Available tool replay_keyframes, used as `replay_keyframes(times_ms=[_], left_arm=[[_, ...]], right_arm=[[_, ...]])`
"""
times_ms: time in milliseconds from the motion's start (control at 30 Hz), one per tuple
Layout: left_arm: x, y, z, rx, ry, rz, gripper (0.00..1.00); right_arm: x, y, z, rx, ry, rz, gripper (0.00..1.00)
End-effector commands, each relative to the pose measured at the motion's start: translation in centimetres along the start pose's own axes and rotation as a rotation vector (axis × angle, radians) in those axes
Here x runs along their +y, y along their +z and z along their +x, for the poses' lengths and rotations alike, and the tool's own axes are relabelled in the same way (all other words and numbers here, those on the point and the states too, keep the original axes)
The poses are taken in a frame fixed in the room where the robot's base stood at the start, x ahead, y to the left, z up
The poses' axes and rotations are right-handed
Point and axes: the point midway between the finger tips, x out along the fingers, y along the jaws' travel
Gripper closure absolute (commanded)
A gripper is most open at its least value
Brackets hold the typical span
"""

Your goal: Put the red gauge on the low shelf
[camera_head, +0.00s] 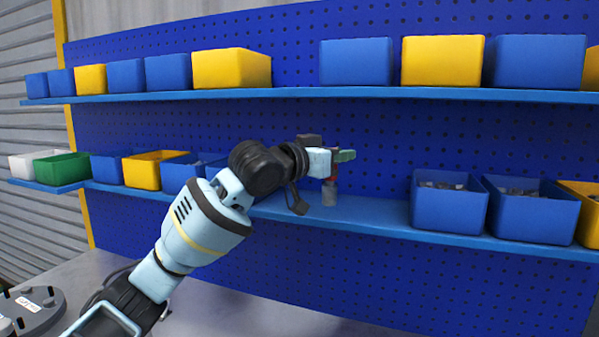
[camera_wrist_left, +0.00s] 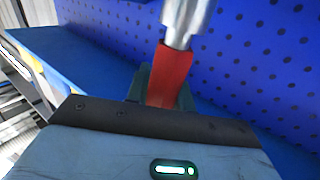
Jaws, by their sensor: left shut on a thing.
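The red gauge (camera_head: 331,174) has a red body and a grey metal end that points down in the head view. It also shows in the left wrist view (camera_wrist_left: 171,76), with the silver end away from the jaws. My left gripper (camera_head: 345,156) has green-tipped fingers and is shut on the red body. The gauge is upright over a bare stretch of the low shelf (camera_head: 372,212), between bins. Its grey end appears at shelf level; I cannot tell whether it touches. The fingers hide part of the red body. My right gripper is not in view.
Blue bins (camera_head: 449,207) stand on the low shelf to the right, and a yellow bin (camera_head: 143,172) among others to the left. The upper shelf (camera_head: 300,92) with bins runs above my arm. A blue pegboard (camera_head: 380,140) stands close behind.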

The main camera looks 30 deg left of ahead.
Motion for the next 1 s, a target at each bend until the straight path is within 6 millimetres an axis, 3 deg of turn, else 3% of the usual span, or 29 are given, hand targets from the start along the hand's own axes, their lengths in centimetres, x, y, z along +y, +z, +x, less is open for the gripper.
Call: replay_keyframes(times_ms=[300,500,767,1000], left_arm=[[-6.9,0.5,2.3,0.003,-0.002,-0.003,1.00],[-9.7,0.9,3.3,0.002,-0.001,-0.002,1.00],[-10.3,0.9,3.4,0.005,0.001,0.001,1.00],[-10.3,3.3,3.3,0.006,0.000,0.002,1.00]], right_arm=[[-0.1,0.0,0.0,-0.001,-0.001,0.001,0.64],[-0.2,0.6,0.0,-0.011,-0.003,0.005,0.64],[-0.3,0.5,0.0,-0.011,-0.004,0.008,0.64],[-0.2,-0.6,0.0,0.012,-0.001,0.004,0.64]])
